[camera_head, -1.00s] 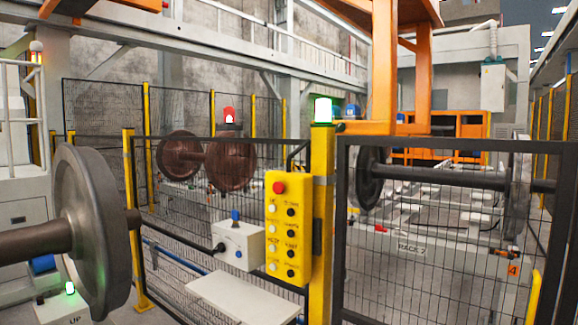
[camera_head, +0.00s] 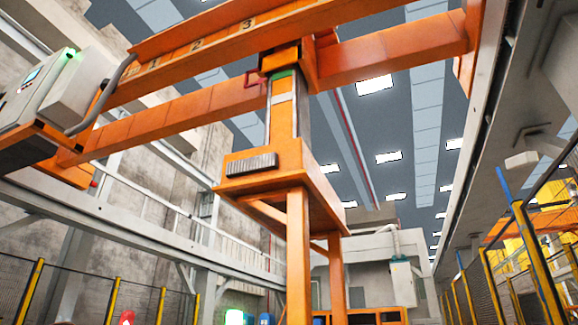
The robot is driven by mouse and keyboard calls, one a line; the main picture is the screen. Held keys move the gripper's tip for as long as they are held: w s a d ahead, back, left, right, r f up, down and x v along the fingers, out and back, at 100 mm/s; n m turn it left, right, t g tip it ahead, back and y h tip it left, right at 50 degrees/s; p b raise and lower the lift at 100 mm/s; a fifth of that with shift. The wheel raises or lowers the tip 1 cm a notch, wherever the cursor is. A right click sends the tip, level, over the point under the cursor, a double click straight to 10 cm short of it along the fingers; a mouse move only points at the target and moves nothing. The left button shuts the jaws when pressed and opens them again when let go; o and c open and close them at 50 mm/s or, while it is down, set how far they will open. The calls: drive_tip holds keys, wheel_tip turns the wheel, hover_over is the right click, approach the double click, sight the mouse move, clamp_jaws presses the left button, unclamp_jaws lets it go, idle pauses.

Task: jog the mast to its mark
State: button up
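The orange gantry beam (camera_head: 200,45) crosses the top of the view, with the marks 1, 2 and 3 on its face, left to right. The mast (camera_head: 283,110) hangs from the beam, to the right of mark 3 in the picture. I cannot tell which mark is the target. My gripper is not in view. The yellow button pendant is out of view.
A grey cabinet (camera_head: 65,85) with a screen and a green light sits at the beam's left end. Mesh fences with yellow posts (camera_head: 540,265) stand at both sides. The floor is not visible.

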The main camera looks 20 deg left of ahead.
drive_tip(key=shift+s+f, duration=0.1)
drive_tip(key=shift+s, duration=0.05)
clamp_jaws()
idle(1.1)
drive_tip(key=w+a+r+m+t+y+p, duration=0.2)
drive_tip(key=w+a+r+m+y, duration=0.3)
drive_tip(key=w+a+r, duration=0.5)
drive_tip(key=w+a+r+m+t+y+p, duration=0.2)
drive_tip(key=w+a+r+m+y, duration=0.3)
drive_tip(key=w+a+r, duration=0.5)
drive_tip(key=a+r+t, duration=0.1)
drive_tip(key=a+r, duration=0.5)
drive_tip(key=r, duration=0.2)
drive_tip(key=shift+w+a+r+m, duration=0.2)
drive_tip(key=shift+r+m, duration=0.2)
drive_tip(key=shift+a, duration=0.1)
